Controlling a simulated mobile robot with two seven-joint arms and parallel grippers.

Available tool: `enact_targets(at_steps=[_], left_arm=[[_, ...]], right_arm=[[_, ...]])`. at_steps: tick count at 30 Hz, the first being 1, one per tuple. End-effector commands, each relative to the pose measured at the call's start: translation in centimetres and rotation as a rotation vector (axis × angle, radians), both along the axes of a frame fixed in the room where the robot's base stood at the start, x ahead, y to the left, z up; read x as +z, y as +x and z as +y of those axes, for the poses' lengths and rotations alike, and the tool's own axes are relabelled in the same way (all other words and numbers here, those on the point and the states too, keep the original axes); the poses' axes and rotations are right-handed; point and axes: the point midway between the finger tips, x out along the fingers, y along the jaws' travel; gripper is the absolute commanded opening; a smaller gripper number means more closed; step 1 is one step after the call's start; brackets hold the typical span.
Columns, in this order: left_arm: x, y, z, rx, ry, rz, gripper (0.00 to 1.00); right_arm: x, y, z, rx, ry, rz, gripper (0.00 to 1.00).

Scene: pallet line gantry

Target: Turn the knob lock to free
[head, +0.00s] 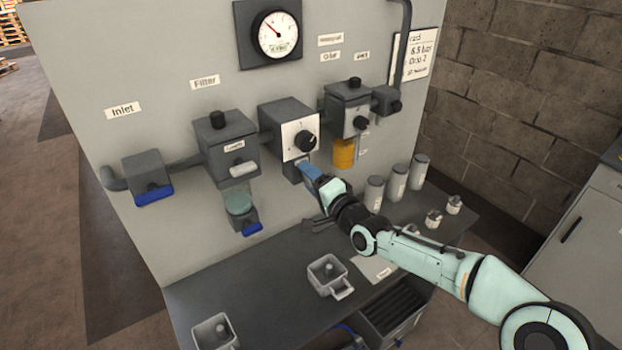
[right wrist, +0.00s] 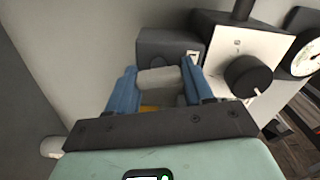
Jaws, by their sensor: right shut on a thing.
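A grey box with a white face plate (head: 289,130) is mounted on the panel, with a round black knob (head: 306,141) on its front. The knob also shows at the right of the right wrist view (right wrist: 248,76). A small dark housing (right wrist: 170,45) sits beside the face plate there. A pale grey tab (right wrist: 160,82), apparently the knob lock, projects from this housing. My right gripper (head: 304,167) is below the knob box. Its blue fingers (right wrist: 160,85) are shut on the tab, one on each side. My left gripper is not in view.
The filter unit (head: 225,145) with a pale handle is left of the knob box. The oiler with an amber bowl (head: 343,153) is close on the right. A gauge (head: 277,34) is above. Several grey canisters (head: 396,182) and an open cup (head: 326,275) stand on the bench.

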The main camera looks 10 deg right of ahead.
Motion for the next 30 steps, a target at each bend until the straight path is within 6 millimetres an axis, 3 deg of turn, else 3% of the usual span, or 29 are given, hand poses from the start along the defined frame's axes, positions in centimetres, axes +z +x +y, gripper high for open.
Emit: enact_targets(at_steps=[12, 30], left_arm=[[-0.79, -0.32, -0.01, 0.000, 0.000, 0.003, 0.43], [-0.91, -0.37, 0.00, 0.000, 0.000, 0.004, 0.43]], right_arm=[[-0.34, -0.01, -0.01, 0.000, 0.212, 0.089, 0.21], [-0.28, -0.02, 0.07, 0.001, 0.257, 0.108, 0.21]])
